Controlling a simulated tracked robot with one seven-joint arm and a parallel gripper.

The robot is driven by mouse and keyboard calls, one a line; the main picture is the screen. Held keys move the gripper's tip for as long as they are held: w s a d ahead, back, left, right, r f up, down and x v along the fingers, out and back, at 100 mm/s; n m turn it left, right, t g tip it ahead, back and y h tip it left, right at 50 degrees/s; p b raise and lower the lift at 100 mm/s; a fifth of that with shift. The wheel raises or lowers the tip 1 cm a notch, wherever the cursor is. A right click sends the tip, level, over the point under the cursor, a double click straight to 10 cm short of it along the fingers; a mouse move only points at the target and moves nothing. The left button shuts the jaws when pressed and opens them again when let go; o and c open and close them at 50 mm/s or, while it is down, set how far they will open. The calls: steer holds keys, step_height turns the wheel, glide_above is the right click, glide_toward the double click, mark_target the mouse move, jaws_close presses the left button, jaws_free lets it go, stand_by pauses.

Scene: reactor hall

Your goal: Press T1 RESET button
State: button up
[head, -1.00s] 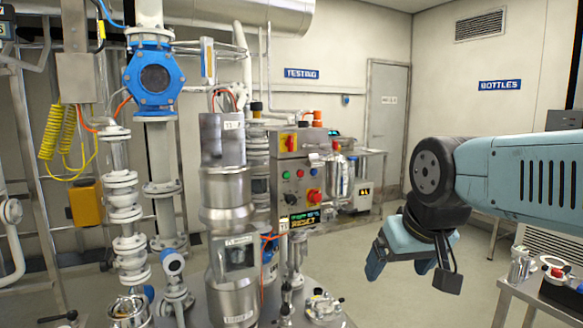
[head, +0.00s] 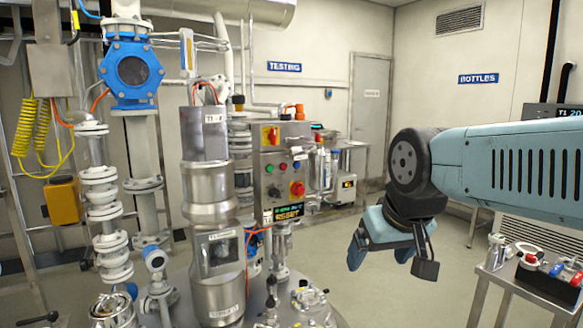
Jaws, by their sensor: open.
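A grey control box (head: 285,170) stands behind the steel vessel column, near the middle of the head view. I cannot tell which button is the T1 RESET button. My gripper (head: 386,262) hangs at the right of the box, pointing down, open and empty, apart from the panel.
The steel vessel column (head: 212,195) stands left of the control box on a round metal table (head: 180,283). White pipes with a blue valve (head: 131,70) rise further left. Floor between the tables is clear.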

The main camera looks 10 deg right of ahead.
jaws_close()
stand_by(0.8)
stand_by(1.0)
